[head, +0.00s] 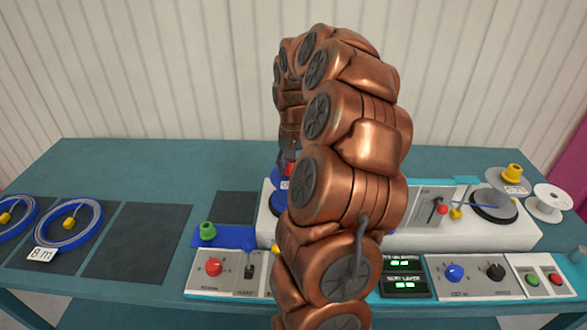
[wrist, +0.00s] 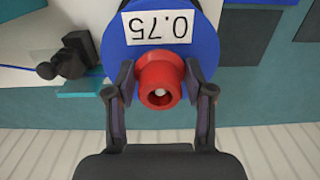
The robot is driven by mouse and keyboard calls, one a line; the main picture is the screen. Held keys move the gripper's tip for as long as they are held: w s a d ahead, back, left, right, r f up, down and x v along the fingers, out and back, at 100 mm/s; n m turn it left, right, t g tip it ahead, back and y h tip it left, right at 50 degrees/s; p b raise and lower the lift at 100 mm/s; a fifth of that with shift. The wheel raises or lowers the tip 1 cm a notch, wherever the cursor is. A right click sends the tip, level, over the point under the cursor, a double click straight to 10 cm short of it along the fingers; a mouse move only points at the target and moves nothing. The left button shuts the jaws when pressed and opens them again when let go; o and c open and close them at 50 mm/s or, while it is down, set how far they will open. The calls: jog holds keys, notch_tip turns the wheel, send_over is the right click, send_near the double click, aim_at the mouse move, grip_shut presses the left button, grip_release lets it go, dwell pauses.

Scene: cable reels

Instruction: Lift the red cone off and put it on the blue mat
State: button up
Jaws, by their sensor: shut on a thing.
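The red cone (wrist: 160,84) is between the two fingers of my gripper (wrist: 160,80) in the wrist view, in front of a blue reel (wrist: 117,45) with a "0.75" label. My gripper is shut on the cone; I cannot tell whether the cone still touches the reel. In the head view a bit of the red cone (head: 290,169) shows under my gripper (head: 289,156), and my arm hides much of the reel. The blue mat (head: 199,241) lies left of the white machine, with a green cone (head: 208,231) on it.
A panel with a red knob (head: 213,267) stands in front of the mat. Dark pads (head: 138,243) and blue cable coils (head: 68,224) lie left. A grey reel with a yellow cone (head: 512,173) and a white spool (head: 548,202) are at the right. The table's back left is clear.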

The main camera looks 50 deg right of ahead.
jog(key=c, duration=0.4)
jog(key=shift+r, duration=0.15)
notch_tip(320, 180, up, 10)
jog(key=shift+f+p, duration=0.1)
jog(key=shift+p, duration=0.45)
jog(key=o, duration=0.6)
jog(key=c, duration=0.6)
jog(key=shift+f, duration=0.1)
jog(key=shift+w+b, duration=0.1)
jog(key=shift+b, duration=0.5)
